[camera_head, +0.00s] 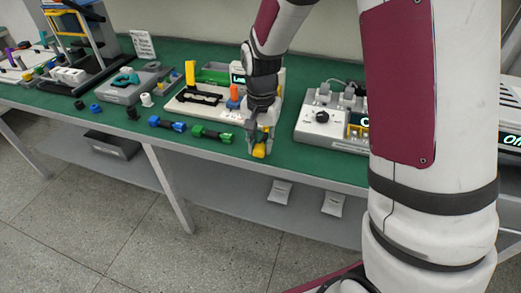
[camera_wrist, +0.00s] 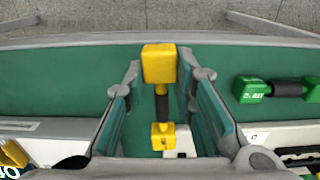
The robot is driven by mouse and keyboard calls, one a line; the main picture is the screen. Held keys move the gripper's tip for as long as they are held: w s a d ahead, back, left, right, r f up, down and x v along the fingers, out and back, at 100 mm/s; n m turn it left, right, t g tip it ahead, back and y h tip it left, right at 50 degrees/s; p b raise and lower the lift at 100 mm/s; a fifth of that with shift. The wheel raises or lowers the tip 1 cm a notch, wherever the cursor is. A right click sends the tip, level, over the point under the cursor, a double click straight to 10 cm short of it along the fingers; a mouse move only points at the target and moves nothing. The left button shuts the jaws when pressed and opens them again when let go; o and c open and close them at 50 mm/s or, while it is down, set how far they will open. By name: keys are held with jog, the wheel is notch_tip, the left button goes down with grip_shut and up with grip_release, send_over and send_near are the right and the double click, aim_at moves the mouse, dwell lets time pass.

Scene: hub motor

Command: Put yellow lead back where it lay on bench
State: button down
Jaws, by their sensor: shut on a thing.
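The yellow lead (camera_head: 259,151) has yellow blocks at both ends and a dark middle. In the wrist view the yellow lead (camera_wrist: 160,64) lies lengthwise between the fingers. My gripper (camera_head: 260,136) is shut on it near the front edge of the green bench (camera_head: 190,165). In the wrist view my gripper (camera_wrist: 163,85) has one finger on each side of the lead. I cannot tell whether the lead touches the bench top.
A green lead (camera_head: 212,134) and a blue lead (camera_head: 167,123) lie to the left on the bench. A white fixture board (camera_head: 180,106) stands behind them. A white box with a black knob (camera_head: 322,116) stands to the right. Bare green bench shows along the front edge.

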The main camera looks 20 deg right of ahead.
jog(key=shift+f, duration=1.3)
jog(key=shift+f, duration=0.1)
jog(key=c, duration=1.3)
grip_release()
jog(key=shift+c, duration=0.2)
notch_tip(320, 180, up, 12)
jog(key=p, duration=0.1)
jog(key=s+d+r+n+t, duration=0.1)
jog(key=s+r+n, duration=0.1)
jog(key=s+r, duration=0.4)
jog(key=s+d+r+n, duration=0.1)
jog(key=s+r, duration=0.3)
jog(key=s, duration=0.5)
jog(key=s+n+t, duration=0.1)
jog(key=s+n, duration=0.3)
jog(key=s, duration=1)
jog(key=shift+d, duration=0.2)
